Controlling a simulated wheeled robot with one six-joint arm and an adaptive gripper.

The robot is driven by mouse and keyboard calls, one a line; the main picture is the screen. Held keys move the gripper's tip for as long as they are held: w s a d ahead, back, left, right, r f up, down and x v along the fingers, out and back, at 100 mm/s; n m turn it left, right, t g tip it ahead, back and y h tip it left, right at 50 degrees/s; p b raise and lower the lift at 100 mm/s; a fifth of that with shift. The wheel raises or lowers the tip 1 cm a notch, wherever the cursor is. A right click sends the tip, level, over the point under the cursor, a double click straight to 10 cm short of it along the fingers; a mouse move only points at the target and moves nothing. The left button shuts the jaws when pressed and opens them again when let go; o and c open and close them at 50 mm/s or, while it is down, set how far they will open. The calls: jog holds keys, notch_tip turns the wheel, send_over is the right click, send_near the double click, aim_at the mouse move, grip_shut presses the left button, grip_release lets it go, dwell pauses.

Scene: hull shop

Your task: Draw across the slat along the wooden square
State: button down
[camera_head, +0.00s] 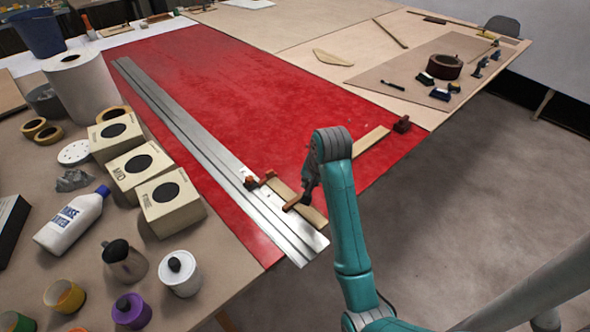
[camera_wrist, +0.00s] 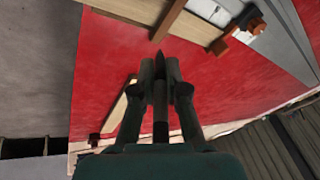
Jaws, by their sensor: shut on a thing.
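The slat (camera_head: 313,215) is a pale wooden strip lying beside the metal straightedge at the near end of the red sheet; it also shows at the top of the wrist view (camera_wrist: 201,33). The wooden square (camera_head: 297,201) is a brown bar lying across the slat, and it shows in the wrist view (camera_wrist: 168,18). In the wrist view my gripper (camera_wrist: 167,66) is shut on a slim dark tool (camera_wrist: 160,128). I cannot tell whether its tip touches the slat.
A brown-orange clamp (camera_head: 259,181) sits at the slat's far end on the metal straightedge (camera_head: 185,127). Another pale strip (camera_head: 371,141) and a dark brown block (camera_head: 402,124) lie to the right. The red sheet's middle is clear.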

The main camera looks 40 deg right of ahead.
jog(key=shift+w+f, duration=0.25)
jog(key=shift+f, duration=2.4)
jog(key=shift+s+a, duration=0.15)
jog(key=shift+f, duration=0.4)
dwell(0.6)
jog(key=shift+a, duration=1.7)
dwell(0.6)
